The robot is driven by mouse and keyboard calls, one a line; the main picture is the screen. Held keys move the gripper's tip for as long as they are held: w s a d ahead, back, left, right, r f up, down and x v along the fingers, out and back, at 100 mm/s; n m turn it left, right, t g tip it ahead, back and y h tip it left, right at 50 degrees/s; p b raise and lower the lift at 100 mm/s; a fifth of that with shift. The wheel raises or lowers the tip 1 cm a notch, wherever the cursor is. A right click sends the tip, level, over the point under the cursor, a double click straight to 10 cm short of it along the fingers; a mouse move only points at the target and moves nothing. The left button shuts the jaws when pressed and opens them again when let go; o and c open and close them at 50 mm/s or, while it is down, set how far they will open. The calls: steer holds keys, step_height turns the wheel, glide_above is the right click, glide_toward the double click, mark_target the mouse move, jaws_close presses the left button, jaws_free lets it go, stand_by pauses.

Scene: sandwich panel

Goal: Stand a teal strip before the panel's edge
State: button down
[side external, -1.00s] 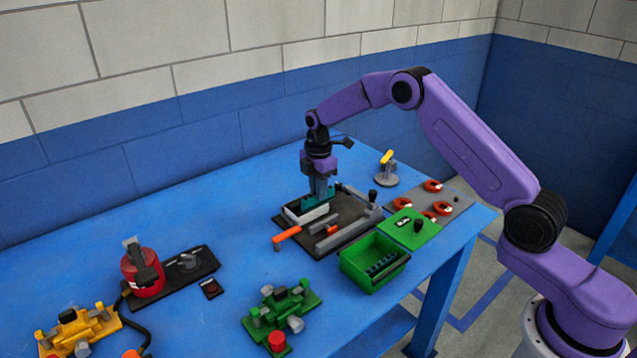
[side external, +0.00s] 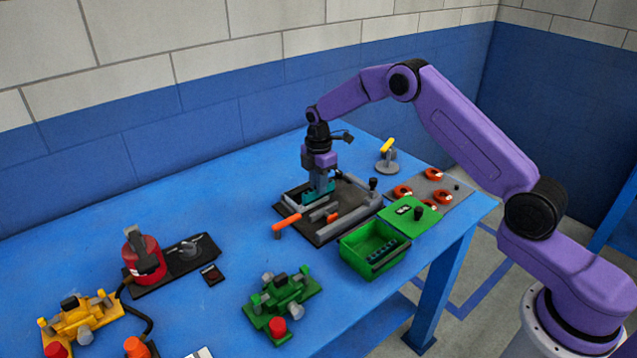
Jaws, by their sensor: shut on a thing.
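My gripper (side external: 318,192) points straight down over the back left part of the black fixture plate (side external: 330,234). It is shut on a teal strip (side external: 306,196), which shows on both sides of the fingers. The strip is low over the fixture, and I cannot tell whether its lower edge touches anything. The panel's edge is not clear at this size and is partly hidden around the fingers and strip.
Grey rails (side external: 350,215) and a clamp with an orange handle (side external: 287,222) stand close to the gripper. A green bin (side external: 350,259) holding dark pieces stands in front. A grey board with orange rings (side external: 455,195) lies right. The table's left back is clear.

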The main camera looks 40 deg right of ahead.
mark_target(318, 199)
steer(key=shift+f, duration=1.65)
stand_by(1.0)
stand_by(0.5)
steer(key=c, duration=1.4)
jaws_free()
steer(key=shift+r, duration=0.2)
steer(key=shift+r, duration=2.25)
